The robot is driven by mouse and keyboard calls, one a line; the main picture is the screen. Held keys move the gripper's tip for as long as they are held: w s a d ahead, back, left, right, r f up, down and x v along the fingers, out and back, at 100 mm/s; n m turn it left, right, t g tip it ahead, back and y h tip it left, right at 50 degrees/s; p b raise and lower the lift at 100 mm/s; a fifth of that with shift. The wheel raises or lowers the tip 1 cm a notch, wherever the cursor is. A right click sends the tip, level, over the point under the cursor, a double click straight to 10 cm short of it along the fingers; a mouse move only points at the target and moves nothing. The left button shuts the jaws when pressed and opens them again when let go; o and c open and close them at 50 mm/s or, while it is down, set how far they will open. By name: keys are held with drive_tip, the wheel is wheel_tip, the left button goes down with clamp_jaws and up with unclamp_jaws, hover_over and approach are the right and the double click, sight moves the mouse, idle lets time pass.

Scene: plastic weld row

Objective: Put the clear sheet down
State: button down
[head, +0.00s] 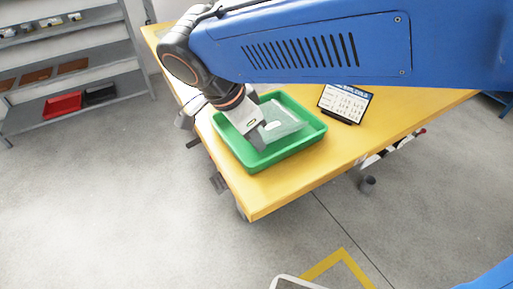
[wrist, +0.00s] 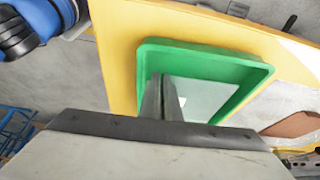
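The clear sheet (head: 287,120) is a pale, see-through plate with a small white patch, inside the outline of the green tray (head: 304,142). My gripper (head: 258,138) points down into the tray at the sheet's left edge. In the wrist view, the two dark fingers (wrist: 168,97) are close together, and the sheet (wrist: 207,95) runs out from them to the right. The fingers look shut on its edge. I cannot tell whether the sheet touches the tray floor. The gripper body hides the tray's near part in the wrist view.
The tray stands on a yellow table (head: 263,199). A small display on a stand (head: 345,103) is right of the tray. A grey shelf (head: 75,93) with red and black bins is at the far left. The table's front corner is bare.

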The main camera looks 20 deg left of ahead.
sight(260, 158)
drive_tip(key=shift+f, duration=1.6)
drive_tip(key=shift+a+f, duration=0.1)
drive_tip(key=c, duration=2)
unclamp_jaws()
drive_tip(key=v, duration=1.2)
